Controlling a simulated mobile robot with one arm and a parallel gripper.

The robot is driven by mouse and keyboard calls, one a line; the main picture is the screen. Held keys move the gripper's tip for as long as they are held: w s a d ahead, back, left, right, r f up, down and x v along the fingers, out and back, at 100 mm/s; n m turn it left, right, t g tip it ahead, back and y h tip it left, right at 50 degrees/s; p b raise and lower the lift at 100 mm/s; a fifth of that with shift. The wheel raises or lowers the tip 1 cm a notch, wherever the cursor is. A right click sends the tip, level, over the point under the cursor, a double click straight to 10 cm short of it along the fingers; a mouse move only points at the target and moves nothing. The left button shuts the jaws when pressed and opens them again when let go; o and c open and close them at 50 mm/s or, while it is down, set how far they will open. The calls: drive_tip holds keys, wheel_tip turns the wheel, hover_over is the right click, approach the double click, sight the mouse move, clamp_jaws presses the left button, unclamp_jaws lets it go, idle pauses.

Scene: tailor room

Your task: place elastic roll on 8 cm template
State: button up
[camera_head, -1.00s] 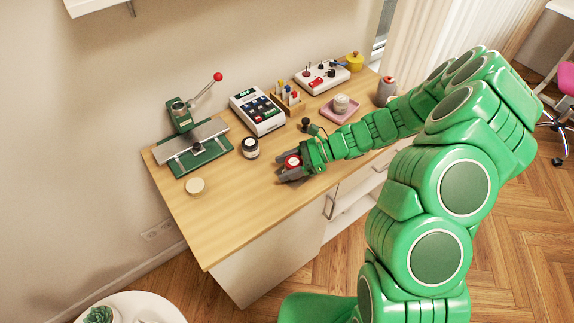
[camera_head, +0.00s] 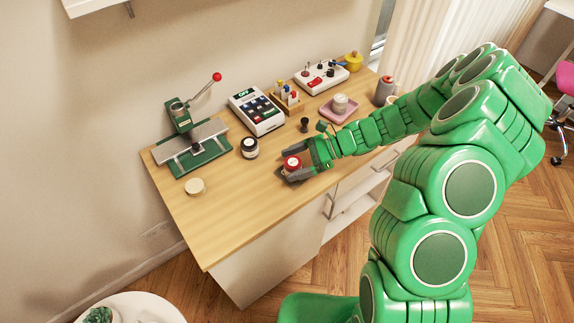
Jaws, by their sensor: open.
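A small red roll with a pale top label (camera_head: 291,163), which looks like the elastic roll, stands upright near the front edge of the wooden table. A thin dark flat piece (camera_head: 284,175) shows beneath it; it may be the 8 cm template, but no marking is readable. The roll seems to rest on this piece. My gripper (camera_head: 297,163) is open, low over the table, with one finger on the far side of the roll and one on the near side. The fingers hide part of the roll and of the dark piece.
A dark jar with a pale lid (camera_head: 250,147) and a round wooden disc (camera_head: 195,186) stand to the left. Behind are a green press (camera_head: 190,145), a keypad device (camera_head: 257,111) and a small black stamp (camera_head: 304,125). A pink tray (camera_head: 350,112) stands right. The table's front left is clear.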

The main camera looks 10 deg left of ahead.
drive_tip(key=v, duration=0.9)
drive_tip(key=shift+w+d+r, duration=0.1)
drive_tip(key=shift+d+r, duration=0.1)
drive_tip(key=s+r+n+g+h, duration=0.1)
drive_tip(key=s+r+n+h, duration=0.65)
drive_tip(key=s+r, duration=0.65)
drive_tip(key=s+d+r+n+t+h, duration=0.1)
drive_tip(key=s+d+r+n+h, duration=0.1)
drive_tip(key=s+d, duration=0.4)
drive_tip(key=s+d+r+n+t+h, duration=0.2)
drive_tip(key=s+d, duration=0.5)
drive_tip(key=s, duration=0.4)
wheel_tip(320, 180, up, 2)
drive_tip(key=n+h, duration=0.1)
drive_tip(key=n, duration=0.2)
drive_tip(key=shift+r, duration=0.25)
